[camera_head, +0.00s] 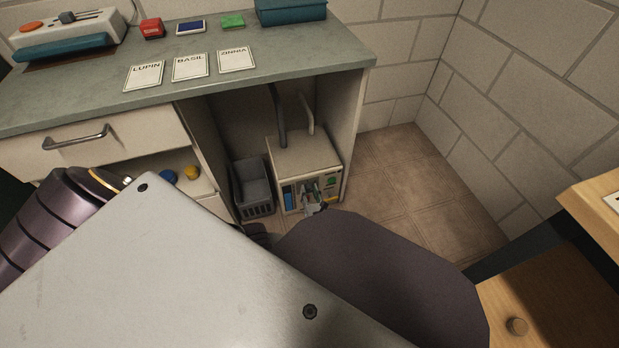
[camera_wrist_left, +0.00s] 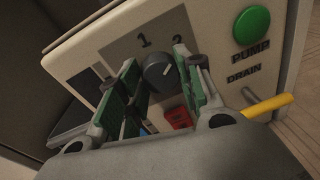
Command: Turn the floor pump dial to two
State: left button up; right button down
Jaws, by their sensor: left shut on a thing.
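The floor pump (camera_head: 303,152) is a cream box on the floor under the bench. Its dark round dial (camera_wrist_left: 159,73) shows in the left wrist view, below the printed numbers 1 and 2, with a white pointer mark on the right part of its face. My left gripper (camera_wrist_left: 162,88) has its green-padded fingers on both sides of the dial and is shut on it. In the head view the left gripper (camera_head: 313,198) is at the pump's front, where it hides the dial. My right gripper is not in view.
A green PUMP button (camera_wrist_left: 252,25) and a yellow DRAIN lever (camera_wrist_left: 268,106) sit right of the dial. A red part (camera_wrist_left: 178,117) is below it. A grey basket (camera_head: 253,187) stands left of the pump. The bench's side panel (camera_head: 348,125) is close on the right.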

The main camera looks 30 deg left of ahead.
pick_arm(q)
jog(key=shift+m, duration=0.6)
jog(key=o, duration=1)
jog(key=shift+o, duration=0.2)
jog(key=shift+s, duration=0.1)
jog(key=v, duration=0.7)
jog(key=shift+d, duration=0.2)
jog(key=shift+s, duration=0.1)
